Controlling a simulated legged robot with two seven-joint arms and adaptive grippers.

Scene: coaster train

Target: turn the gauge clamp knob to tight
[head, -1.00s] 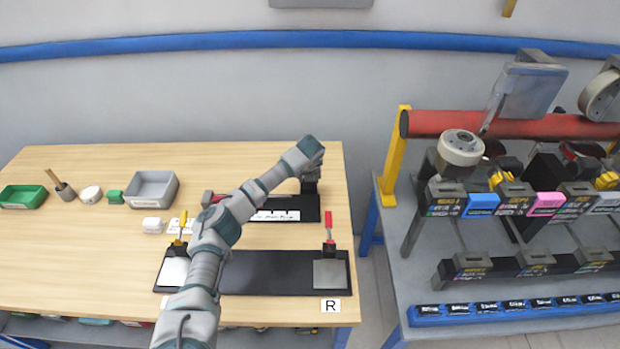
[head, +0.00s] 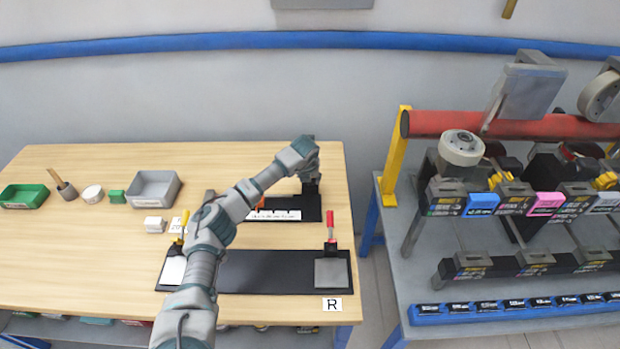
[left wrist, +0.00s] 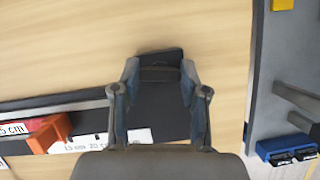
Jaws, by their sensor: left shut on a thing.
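The gauge is a long black base with a white printed scale strip. It lies at the back right of the wooden table in the head view (head: 285,215) and also shows in the left wrist view (left wrist: 75,104). The dark clamp knob (left wrist: 160,62) sits at the gauge's end, between my fingers. My left gripper (left wrist: 160,78) is shut on this knob, one finger on each side. In the head view my left gripper (head: 312,180) points down at the gauge's right end and mostly hides the knob. An orange piece (left wrist: 50,134) sits by the scale. My right gripper is out of view.
A black plate (head: 265,272) with a red-handled clamp (head: 330,226) and a yellow-handled clamp (head: 184,224) lies in front of the gauge. Bins and small items stand at the left. A separate rack bench (head: 400,270) stands right, across a gap.

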